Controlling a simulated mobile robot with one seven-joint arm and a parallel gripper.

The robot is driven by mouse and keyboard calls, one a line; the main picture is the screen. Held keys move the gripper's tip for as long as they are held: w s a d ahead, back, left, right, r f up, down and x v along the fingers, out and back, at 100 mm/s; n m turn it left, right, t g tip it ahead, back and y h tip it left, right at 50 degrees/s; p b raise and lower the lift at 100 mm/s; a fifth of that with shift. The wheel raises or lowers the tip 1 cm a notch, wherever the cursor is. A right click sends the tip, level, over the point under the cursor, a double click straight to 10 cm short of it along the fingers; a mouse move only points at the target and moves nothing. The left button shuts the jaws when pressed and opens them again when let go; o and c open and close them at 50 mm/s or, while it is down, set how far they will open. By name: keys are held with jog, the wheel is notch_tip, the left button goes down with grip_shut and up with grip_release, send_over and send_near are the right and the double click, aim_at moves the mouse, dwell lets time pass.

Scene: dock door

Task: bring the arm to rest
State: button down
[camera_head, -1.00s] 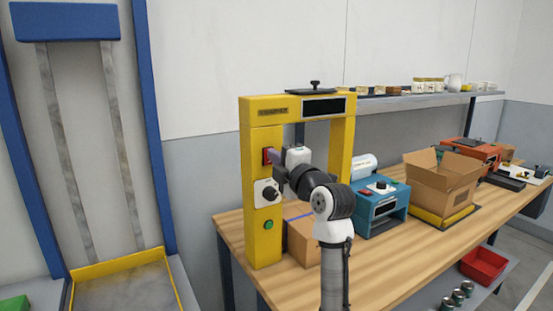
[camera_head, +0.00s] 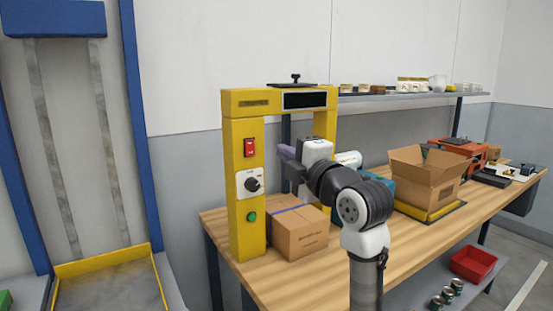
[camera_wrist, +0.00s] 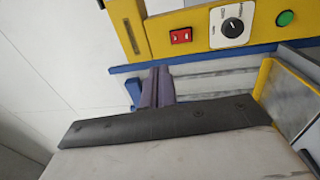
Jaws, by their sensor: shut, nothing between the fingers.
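My gripper shows as purple fingers in the wrist view (camera_wrist: 157,88), closed together with nothing between them. In the head view its purple end (camera_head: 288,152) shows just right of the yellow frame's left post, with a gap between it and the controls. My arm is bent, raised over the front of the workbench (camera_head: 345,275). The yellow frame (camera_head: 238,150) stands on the bench and carries a red switch (camera_head: 250,147), a black knob on a white plate (camera_head: 252,185) and a green button (camera_head: 252,217). All three controls are in plain view.
A closed carton (camera_head: 300,238) sits beneath the yellow frame. An open carton (camera_head: 430,185) stands further right. A blue device (camera_head: 381,185) is mostly hidden behind my arm. A shelf (camera_head: 400,101) with small items runs behind. A red bin (camera_head: 472,263) is below the bench.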

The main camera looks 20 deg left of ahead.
jog(key=shift+s+d, duration=0.2)
dwell(0.4)
